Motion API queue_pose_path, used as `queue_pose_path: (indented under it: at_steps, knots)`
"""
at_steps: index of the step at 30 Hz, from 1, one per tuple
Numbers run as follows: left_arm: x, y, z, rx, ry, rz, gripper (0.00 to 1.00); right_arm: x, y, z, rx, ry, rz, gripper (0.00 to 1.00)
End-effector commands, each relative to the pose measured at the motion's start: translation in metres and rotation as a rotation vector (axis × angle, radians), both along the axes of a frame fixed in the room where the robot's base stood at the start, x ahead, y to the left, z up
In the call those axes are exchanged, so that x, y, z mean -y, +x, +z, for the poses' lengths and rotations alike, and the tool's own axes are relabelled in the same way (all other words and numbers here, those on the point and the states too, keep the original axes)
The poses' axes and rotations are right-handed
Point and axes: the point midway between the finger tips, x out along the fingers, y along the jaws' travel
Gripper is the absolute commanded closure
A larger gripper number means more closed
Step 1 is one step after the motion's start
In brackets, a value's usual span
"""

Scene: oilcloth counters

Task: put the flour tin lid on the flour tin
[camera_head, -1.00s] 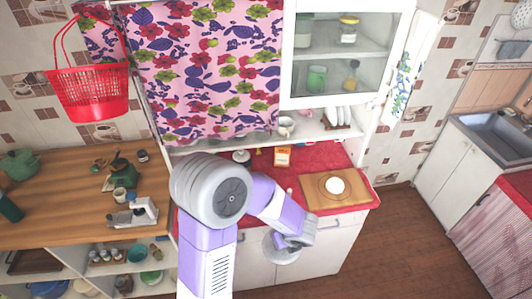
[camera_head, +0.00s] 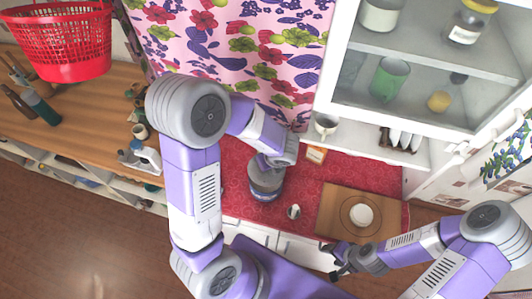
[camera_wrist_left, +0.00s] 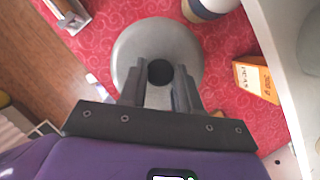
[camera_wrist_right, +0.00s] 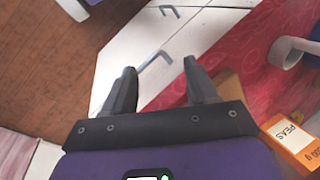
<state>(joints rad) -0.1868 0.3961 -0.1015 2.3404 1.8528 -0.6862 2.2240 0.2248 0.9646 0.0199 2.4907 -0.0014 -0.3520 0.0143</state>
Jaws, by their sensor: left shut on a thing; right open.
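My left gripper (camera_head: 266,160) is shut on the dark knob of the flour tin lid (camera_wrist_left: 135,52), a round grey disc. In the head view the lid (camera_head: 262,178) is over the red counter, with a pale and dark-blue band directly below it. In the left wrist view a cream, white and dark-blue banded tin (camera_wrist_left: 206,8), likely the flour tin, is cut by the top edge, just beyond the lid's rim. I cannot tell whether the lid touches it. My right gripper (camera_head: 340,262) is open and empty, low in front of the counter; its fingers show in the right wrist view (camera_wrist_right: 158,88).
An orange-and-white peas carton (camera_head: 316,154) stands right of the lid. A small white item (camera_head: 294,211) is near the counter's front edge. A wooden board (camera_head: 335,208) with a white round item (camera_head: 361,214) lies to the right. The shelf and glass cabinet (camera_head: 430,75) overhang behind.

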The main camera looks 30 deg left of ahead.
Motion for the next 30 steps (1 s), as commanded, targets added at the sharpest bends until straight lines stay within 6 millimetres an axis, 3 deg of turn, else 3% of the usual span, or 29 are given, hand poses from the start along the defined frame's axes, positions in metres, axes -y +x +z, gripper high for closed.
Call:
queue_pose_path:
  at_steps: [11, 15, 30]
  knots:
    - [-0.002, -0.002, -0.032, -0.005, 0.001, 0.005, 1.00, 0.000, 0.000, 0.001, 0.000, 0.000, -0.001, 0.42]
    - [-0.002, -0.001, -0.043, -0.001, 0.000, 0.006, 1.00, 0.000, 0.000, -0.012, 0.000, 0.000, 0.000, 0.42]
    - [-0.002, -0.001, -0.046, -0.001, 0.000, 0.006, 1.00, 0.000, 0.000, -0.015, 0.000, 0.000, 0.000, 0.42]
